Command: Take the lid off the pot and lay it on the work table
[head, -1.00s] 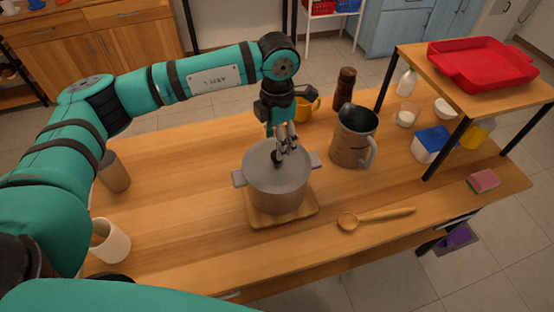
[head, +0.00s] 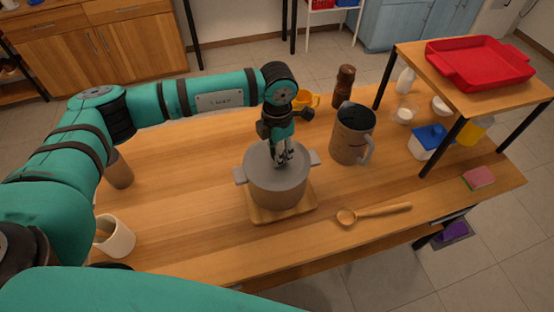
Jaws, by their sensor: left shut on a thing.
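The grey pot (head: 275,185) stands on a wooden board (head: 298,212) near the middle of the work table (head: 180,215), with a handle on each side. Its grey lid (head: 258,160) is on top of the pot. My left gripper (head: 283,162) points down over the lid's middle and is shut on the lid's knob, which the fingers mostly hide. I cannot tell any gap between lid and pot rim. My right gripper is not in view.
A wooden spoon (head: 375,213) lies right of the pot. A pitcher (head: 350,135), yellow mug (head: 308,100) and pepper mill (head: 344,83) stand behind it. A raised shelf holds a red tray (head: 480,62).

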